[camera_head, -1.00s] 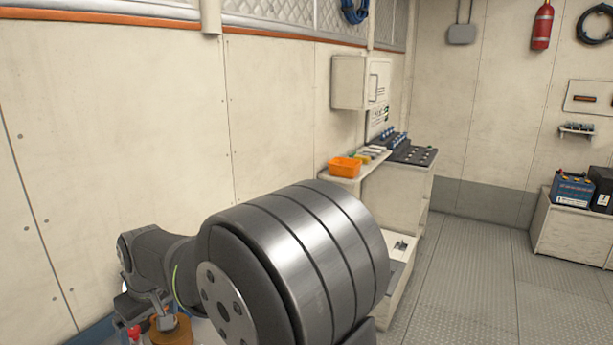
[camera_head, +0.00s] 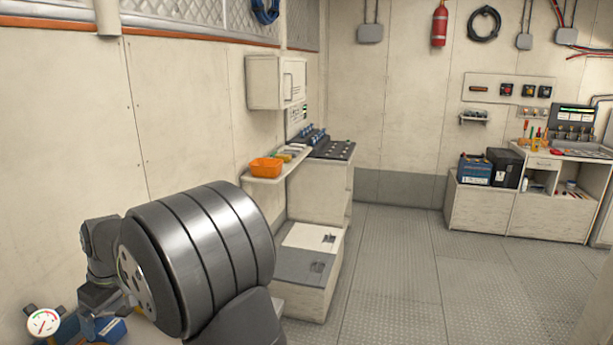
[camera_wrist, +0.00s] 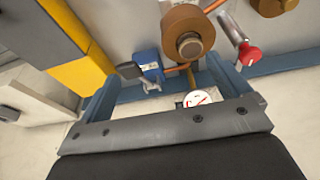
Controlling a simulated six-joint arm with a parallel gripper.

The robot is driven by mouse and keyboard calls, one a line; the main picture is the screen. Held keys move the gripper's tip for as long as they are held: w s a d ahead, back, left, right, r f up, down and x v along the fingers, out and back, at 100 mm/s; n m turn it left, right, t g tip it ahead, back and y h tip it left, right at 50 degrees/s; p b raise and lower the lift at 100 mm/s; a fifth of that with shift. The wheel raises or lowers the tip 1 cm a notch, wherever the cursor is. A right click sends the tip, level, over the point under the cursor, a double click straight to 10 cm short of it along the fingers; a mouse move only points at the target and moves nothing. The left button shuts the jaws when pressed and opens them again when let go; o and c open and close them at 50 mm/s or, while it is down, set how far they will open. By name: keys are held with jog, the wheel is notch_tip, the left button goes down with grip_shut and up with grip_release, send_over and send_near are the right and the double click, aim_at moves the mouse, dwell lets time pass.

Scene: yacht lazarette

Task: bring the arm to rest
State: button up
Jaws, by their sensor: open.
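My arm (camera_head: 195,260) fills the lower left of the head view, its large grey joint in front and the forearm bent down behind it. In the wrist view my gripper (camera_wrist: 162,76) is open, its two blue-grey fingers apart with nothing held between them. Beyond the fingers are a small blue valve (camera_wrist: 149,66), a copper-coloured round fitting (camera_wrist: 187,34), a red knob (camera_wrist: 249,55) and a white gauge (camera_wrist: 197,98). I cannot tell whether the fingers touch any of them. The gauge also shows in the head view (camera_head: 43,322).
A shelf with an orange bin (camera_head: 266,168) and a cabinet (camera_head: 320,190) stand along the left wall. A low white locker (camera_head: 310,250) is right of my arm. Batteries (camera_head: 475,170) and a workbench (camera_head: 550,205) are at the far right. The floor (camera_head: 410,270) is clear.

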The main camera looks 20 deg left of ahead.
jog(key=s+a+f, duration=0.4)
jog(key=a, duration=0.1)
jog(key=shift+s+a+f, duration=0.3)
jog(key=shift+s+f, duration=0.1)
jog(key=shift+s+a+f, duration=0.1)
jog(key=shift+a+f, duration=0.05)
jog(key=shift+f, duration=0.2)
jog(key=shift+o, duration=0.7)
